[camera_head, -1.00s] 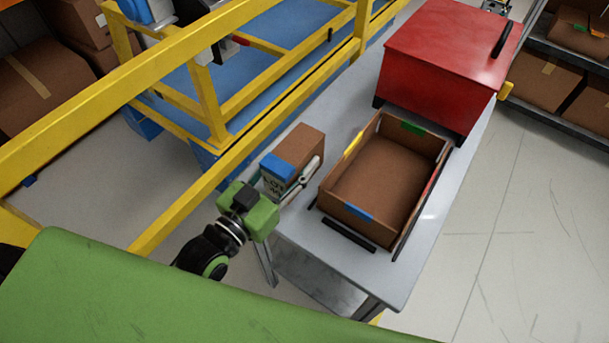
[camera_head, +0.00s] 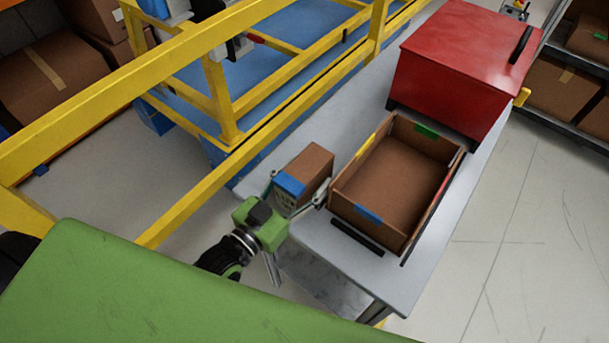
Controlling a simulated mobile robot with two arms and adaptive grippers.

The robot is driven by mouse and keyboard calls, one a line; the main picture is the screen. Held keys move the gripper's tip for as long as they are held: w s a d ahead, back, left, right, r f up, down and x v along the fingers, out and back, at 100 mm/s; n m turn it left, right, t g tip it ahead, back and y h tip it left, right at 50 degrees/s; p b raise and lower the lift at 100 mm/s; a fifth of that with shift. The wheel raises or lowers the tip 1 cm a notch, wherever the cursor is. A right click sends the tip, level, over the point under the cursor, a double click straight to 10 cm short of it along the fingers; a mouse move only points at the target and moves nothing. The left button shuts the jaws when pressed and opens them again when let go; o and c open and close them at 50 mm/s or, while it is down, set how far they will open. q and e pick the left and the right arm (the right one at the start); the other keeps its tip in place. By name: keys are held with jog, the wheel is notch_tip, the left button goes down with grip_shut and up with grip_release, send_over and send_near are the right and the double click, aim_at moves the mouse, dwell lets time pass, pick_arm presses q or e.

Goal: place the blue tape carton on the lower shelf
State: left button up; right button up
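The carton with blue tape (camera_head: 309,166) is brown, with a blue band and a printed label on its near end. It stands upright at the left edge of the grey table (camera_head: 437,232), beside the open brown tray. My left gripper (camera_head: 298,183) is at its near end, with one finger to each side. The fingers are spread, and the right one angles away from the carton's side. I cannot tell whether the left finger touches it. A lower shelf (camera_head: 318,279) shows partly under the tabletop. My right gripper is not in view.
The open tray (camera_head: 347,219) with coloured tape marks stands close right of the carton. A red box (camera_head: 462,62) is behind it. A yellow frame (camera_head: 225,110) runs along the table's left side. Racks with brown boxes (camera_head: 560,88) stand at the far right.

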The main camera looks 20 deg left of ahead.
pick_arm(q)
jog(key=shift+r, duration=0.15)
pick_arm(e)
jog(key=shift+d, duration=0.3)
